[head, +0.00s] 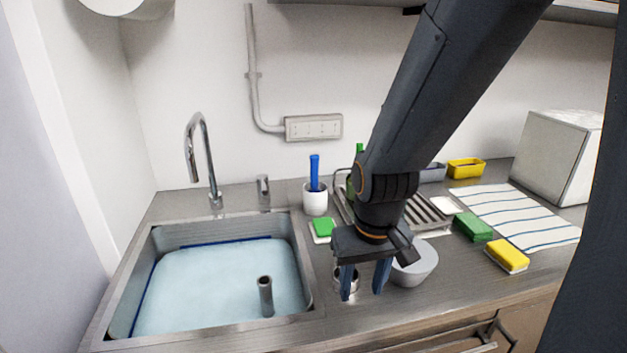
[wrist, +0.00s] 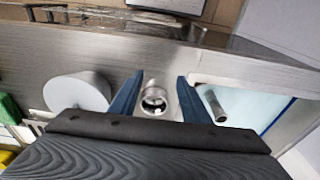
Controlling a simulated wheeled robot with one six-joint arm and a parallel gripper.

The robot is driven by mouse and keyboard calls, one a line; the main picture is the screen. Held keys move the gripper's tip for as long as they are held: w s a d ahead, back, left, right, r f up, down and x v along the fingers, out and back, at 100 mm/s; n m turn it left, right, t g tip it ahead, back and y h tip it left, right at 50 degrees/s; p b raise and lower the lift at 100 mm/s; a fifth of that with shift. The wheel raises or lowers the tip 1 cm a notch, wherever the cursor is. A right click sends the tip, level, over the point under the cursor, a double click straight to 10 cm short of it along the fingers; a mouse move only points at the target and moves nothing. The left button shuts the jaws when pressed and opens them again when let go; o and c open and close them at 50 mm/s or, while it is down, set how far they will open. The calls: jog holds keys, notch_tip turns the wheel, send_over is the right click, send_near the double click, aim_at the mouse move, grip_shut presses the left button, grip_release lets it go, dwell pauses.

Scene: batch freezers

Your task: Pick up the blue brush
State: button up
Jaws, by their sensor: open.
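The blue brush (head: 314,172) stands upright in a white cup (head: 315,200) behind the sink's right back corner. Only its blue upper part shows; the lower part is hidden in the cup. My gripper (head: 364,284) is open and empty over the counter right of the sink, in front of and to the right of the cup. In the wrist view my gripper (wrist: 155,98) has its two blue fingers apart, with a small metal cup (wrist: 153,102) seen between them. The brush does not show in the wrist view.
The sink (head: 300,262) holds water and an upright grey tube (head: 265,296). A grey bowl (head: 418,264) is right of my gripper. A green sponge (head: 323,227) lies before the white cup. The tap (head: 208,160) rises behind the sink. A dish rack (head: 430,213) stands behind my arm.

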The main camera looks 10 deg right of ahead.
aim_at(315, 166)
jog(key=shift+w, duration=0.1)
jog(key=shift+c, duration=0.3)
